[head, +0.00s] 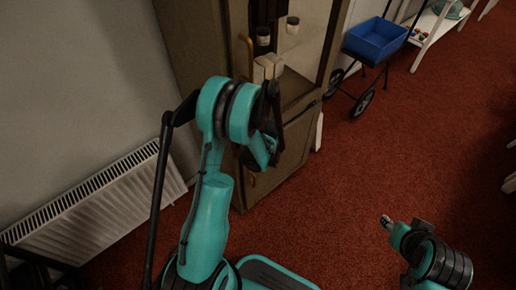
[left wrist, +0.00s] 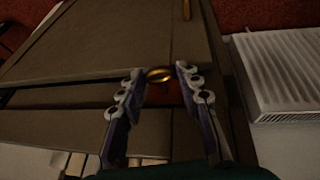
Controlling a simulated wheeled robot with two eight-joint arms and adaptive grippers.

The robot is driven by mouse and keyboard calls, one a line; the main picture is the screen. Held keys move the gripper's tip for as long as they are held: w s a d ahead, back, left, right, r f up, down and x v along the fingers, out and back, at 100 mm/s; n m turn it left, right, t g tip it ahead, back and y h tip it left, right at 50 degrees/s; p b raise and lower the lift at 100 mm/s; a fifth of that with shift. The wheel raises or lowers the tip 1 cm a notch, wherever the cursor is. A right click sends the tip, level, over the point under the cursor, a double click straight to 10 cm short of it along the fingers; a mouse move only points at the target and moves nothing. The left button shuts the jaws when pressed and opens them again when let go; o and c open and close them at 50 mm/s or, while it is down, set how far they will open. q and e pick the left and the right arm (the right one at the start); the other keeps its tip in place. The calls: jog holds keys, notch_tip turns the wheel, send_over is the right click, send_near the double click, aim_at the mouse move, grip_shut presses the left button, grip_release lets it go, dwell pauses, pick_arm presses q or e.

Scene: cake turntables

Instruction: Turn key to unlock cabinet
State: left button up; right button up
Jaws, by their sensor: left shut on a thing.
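The brown cabinet (head: 292,150) stands against the wall in the head view, with an upper section showing items inside and a lower door. In the left wrist view, the cabinet front (left wrist: 110,40) fills most of the picture. A brass ring-shaped key head (left wrist: 160,75) sits at the cabinet front, between the fingertips of my left gripper (left wrist: 161,71), which is shut on it. The key's shaft and the lock are hidden. In the head view my left arm covers most of its gripper. My right gripper (head: 387,222) is low at the right, away from the cabinet; its jaw opening is unclear.
A white radiator (head: 95,205) stands on the wall left of the cabinet and also shows in the left wrist view (left wrist: 285,75). A cart with a blue bin (head: 375,40) is at the back right, beside a white shelf (head: 435,25). Red carpet in the middle right is clear.

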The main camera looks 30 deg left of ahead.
pick_arm(q)
jog(key=shift+w+g+y, duration=0.15)
jog(key=shift+g+y, duration=0.25)
jog(key=shift+g, duration=0.5)
jog(key=o, duration=1.2)
jog(key=shift+c, duration=0.2)
jog(key=shift+d, duration=0.1)
jog(key=v, duration=1.2)
jog(key=shift+r, duration=0.1)
